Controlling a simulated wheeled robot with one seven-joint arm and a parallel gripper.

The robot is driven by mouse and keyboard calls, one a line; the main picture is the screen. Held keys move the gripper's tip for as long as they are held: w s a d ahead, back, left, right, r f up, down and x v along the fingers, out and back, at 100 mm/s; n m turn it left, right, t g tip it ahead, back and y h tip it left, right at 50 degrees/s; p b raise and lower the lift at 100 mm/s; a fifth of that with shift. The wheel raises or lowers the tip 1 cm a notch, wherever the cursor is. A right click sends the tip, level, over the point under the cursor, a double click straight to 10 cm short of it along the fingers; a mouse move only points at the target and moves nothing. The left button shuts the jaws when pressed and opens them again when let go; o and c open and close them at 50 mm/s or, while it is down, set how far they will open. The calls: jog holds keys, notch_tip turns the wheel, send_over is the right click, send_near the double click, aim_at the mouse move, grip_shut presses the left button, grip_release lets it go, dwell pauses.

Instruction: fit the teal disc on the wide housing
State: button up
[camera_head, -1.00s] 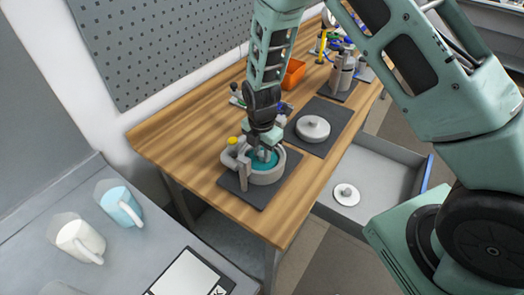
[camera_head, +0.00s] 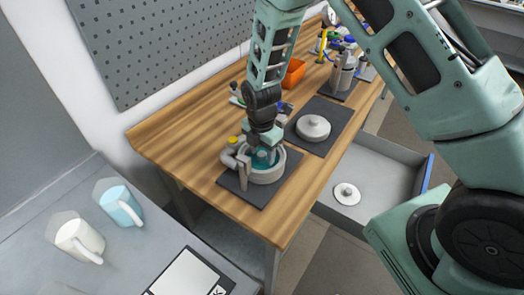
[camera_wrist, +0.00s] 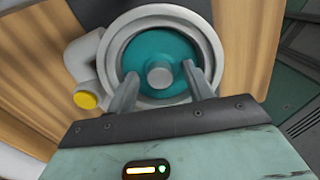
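The teal disc (camera_wrist: 174,54) has a grey knob (camera_wrist: 160,72) at its centre. It lies inside the round rim of the wide grey housing (camera_wrist: 119,31), and in the head view the disc (camera_head: 261,162) also shows inside the housing (camera_head: 268,177). I cannot tell how deep or level it sits. My gripper (camera_wrist: 160,82) is over the disc, its two fingers spread on either side of the knob with gaps. It is open and holds nothing. In the head view my gripper (camera_head: 265,153) hides part of the disc.
The housing has a side pipe with a yellow cap (camera_wrist: 86,100) and stands on a dark mat (camera_head: 256,196). A grey round lid-like part (camera_head: 313,127) is on another mat behind. An open drawer (camera_head: 378,165) holds a white disc (camera_head: 347,193). An orange bin (camera_head: 294,72) stands farther back.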

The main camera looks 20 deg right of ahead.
jog(key=shift+r, duration=0.1)
notch_tip(320, 180, up, 17)
jog(key=b, duration=0.4)
jog(key=shift+s+a+r, duration=0.1)
jog(key=shift+a, duration=0.05)
dwell(0.4)
